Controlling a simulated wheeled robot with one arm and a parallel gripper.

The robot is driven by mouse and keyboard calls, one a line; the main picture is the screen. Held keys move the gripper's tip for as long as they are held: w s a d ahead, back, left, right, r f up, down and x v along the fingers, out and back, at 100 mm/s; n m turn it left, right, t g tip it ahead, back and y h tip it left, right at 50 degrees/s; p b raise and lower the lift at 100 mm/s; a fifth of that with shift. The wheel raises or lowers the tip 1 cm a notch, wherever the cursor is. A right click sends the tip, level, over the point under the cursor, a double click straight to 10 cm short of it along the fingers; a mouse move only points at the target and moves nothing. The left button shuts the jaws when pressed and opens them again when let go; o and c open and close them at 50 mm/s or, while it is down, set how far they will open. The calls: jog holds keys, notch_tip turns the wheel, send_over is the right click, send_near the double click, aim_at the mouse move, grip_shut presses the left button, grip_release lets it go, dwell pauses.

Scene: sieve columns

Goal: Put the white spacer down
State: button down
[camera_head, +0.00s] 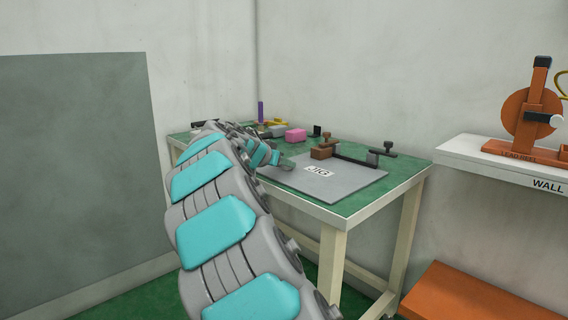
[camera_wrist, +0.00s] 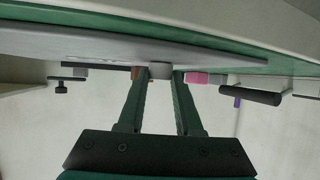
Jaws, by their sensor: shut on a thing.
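My gripper (camera_wrist: 161,80) is shut on the white spacer (camera_wrist: 160,69), a small pale round piece between the fingertips in the wrist view. The grey plate labelled JIG (camera_head: 335,190) lies on the green-topped table. In the wrist view the plate (camera_wrist: 100,47) shows edge-on, with the spacer very close to its face; I cannot tell whether they touch. In the head view my gripper (camera_head: 284,164) is at the plate's left edge, and my arm hides much of the table's left side. I cannot make out the spacer there.
A brown block (camera_head: 322,153) and a dark bar clamp (camera_head: 357,160) are at the plate's back edge. A pink block (camera_head: 296,135) and a purple post (camera_head: 261,111) stand farther back. A shelf labelled WALL (camera_head: 510,166) is at right, above an orange box (camera_head: 480,295).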

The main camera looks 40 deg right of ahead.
jog(key=shift+f, duration=0.15)
jog(key=c, duration=0.6)
grip_release()
jog(key=shift+r, duration=0.25)
jog(key=v, duration=1.2)
jog(key=shift+f+b, duration=0.15)
jog(key=shift+b, duration=0.15)
